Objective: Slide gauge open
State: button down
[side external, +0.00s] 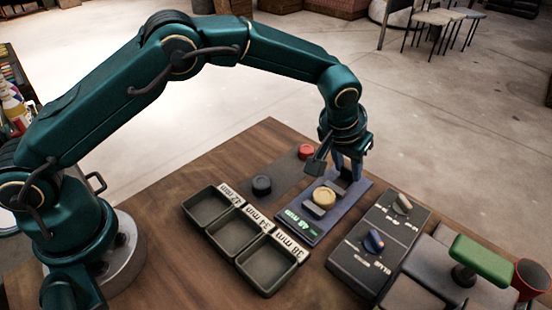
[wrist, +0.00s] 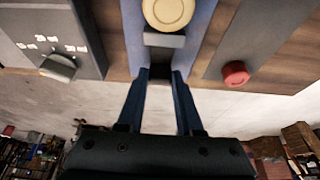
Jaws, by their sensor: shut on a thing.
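The gauge (side external: 294,228) is a blue plate with a green readout at its near end; the digits are hard to read. A yellow round disc (side external: 324,195) lies on it between two grey blocks, and also shows at the top of the wrist view (wrist: 168,11). The far grey block (wrist: 165,40) is beside the disc; I cannot tell whether they touch. My gripper (side external: 347,176) points down at the gauge's far end. Its fingers (wrist: 161,74) are shut on the gauge's slide, just behind the far block; the gripped part is mostly hidden.
Three labelled trays (side external: 232,254) stand left of the gauge. A dark box with knobs (side external: 351,260) stands close on the right, then a green-topped handle (side external: 482,259) and a red cup (side external: 530,277).

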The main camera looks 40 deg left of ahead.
aim_at(342, 182)
dwell(0.4)
jog(key=shift+w, duration=0.55)
jog(key=c, duration=0.6)
grip_release()
jog(key=shift+o, duration=0.2)
jog(key=shift+r, duration=0.1)
jog(key=shift+v, duration=2.5)
